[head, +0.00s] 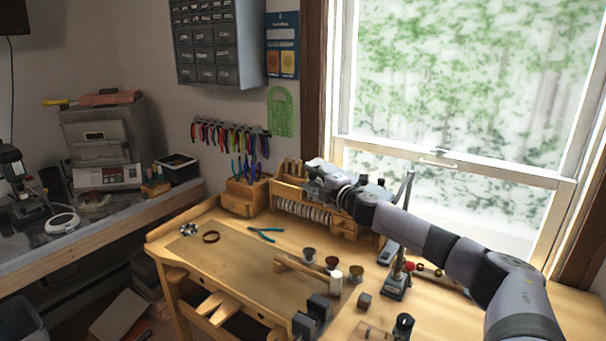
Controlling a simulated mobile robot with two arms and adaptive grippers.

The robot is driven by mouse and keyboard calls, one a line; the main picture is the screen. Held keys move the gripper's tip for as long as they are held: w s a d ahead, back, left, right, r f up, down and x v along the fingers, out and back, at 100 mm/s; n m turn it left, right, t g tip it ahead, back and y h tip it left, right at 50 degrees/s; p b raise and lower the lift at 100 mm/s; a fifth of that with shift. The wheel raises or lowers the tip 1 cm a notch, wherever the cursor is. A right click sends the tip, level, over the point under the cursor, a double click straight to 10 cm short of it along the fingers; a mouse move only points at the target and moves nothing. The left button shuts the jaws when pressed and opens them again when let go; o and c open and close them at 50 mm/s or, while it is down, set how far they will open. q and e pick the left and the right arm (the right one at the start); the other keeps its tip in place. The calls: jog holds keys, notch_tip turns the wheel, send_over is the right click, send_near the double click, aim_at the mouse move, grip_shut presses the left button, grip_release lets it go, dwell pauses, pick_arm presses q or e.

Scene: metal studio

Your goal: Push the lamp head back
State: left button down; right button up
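My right arm reaches in from the right across the workbench. Its gripper (314,184) is at the arm's far left end, in front of the small wooden organizer at the back of the bench. The fingers are small and seen at a poor angle, so I cannot tell whether they are open or touching anything. A thin grey post (407,187), possibly the lamp's arm, rises behind my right forearm and leans right. I cannot make out a lamp head clearly; my arm and gripper may hide it. My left gripper is not in view.
The wooden workbench (215,262) holds pliers (264,234), a mallet (305,270), small dark blocks (319,306) and a small stand with a red knob (397,282) below my forearm. The window (450,160) is close behind. The bench's left part is mostly clear.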

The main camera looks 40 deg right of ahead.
jog(key=shift+w, duration=0.2)
jog(key=shift+s+r, duration=0.2)
jog(key=shift+s, duration=0.15)
jog(key=shift+s+a+r, duration=0.1)
jog(key=shift+s+r, duration=0.05)
jog(key=shift+s, duration=0.05)
jog(key=shift+c, duration=1.1)
jog(key=shift+w+f, duration=0.2)
jog(key=shift+w, duration=0.05)
jog(key=c, duration=0.4)
grip_shut()
jog(key=shift+r, duration=0.1)
